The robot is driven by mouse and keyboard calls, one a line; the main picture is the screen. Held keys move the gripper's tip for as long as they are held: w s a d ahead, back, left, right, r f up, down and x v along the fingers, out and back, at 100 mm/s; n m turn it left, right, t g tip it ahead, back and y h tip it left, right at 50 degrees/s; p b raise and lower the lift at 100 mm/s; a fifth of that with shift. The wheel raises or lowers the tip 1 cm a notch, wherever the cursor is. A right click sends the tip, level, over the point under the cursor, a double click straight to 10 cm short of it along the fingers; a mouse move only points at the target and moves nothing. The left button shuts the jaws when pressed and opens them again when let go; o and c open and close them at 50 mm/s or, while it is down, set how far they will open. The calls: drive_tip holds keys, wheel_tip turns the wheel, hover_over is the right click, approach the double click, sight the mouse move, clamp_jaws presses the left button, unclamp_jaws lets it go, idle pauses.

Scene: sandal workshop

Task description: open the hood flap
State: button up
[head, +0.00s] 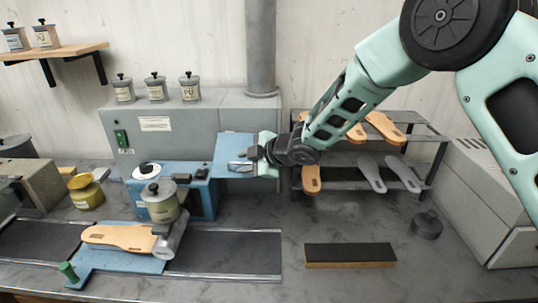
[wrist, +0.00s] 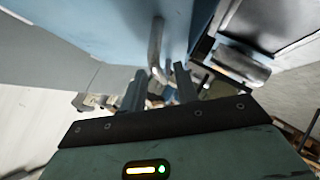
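The hood flap (head: 228,148) is a blue panel at the front of the grey hood, right of the blue machine. A metal bar handle (head: 238,166) is on it. My gripper (head: 258,158) is at the flap's right side, close to the handle. In the wrist view the flap (wrist: 120,25) fills the upper part, and its handle (wrist: 157,45) points down toward the gap between the fingers of my gripper (wrist: 160,72). The fingers are apart, with a gap on either side of the handle's end. I cannot tell how far the handle reaches between them.
A blue machine (head: 203,194) with a pot (head: 160,202) stands left of the flap, above a sandal sole (head: 120,238) on a blue plate. A rack (head: 345,184) with soles stands behind my arm at right. A dark block (head: 350,254) lies on the bench in front.

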drive_tip(key=b+v, duration=0.2)
drive_tip(key=v, duration=1.4)
drive_tip(key=shift+d+r, duration=0.1)
drive_tip(key=shift+d, duration=0.05)
drive_tip(key=s+d+f+m+g+h+b, duration=0.1)
drive_tip(key=s+d+f+m+g+h, duration=0.1)
drive_tip(key=s, duration=0.8)
drive_tip(key=s+d+f+m+g+h+b, duration=0.2)
drive_tip(key=s+m, duration=0.5)
drive_tip(key=s, duration=0.4)
drive_tip(key=s+d+f+m+g+h+b, duration=0.1)
drive_tip(key=s+d+f+m+h, duration=0.3)
drive_tip(key=s, duration=0.7)
drive_tip(key=shift+f+g+h+b, duration=0.3)
drive_tip(key=shift+f+g+h, duration=0.1)
drive_tip(key=shift+f+g, duration=0.35)
drive_tip(key=shift+s+d, duration=0.1)
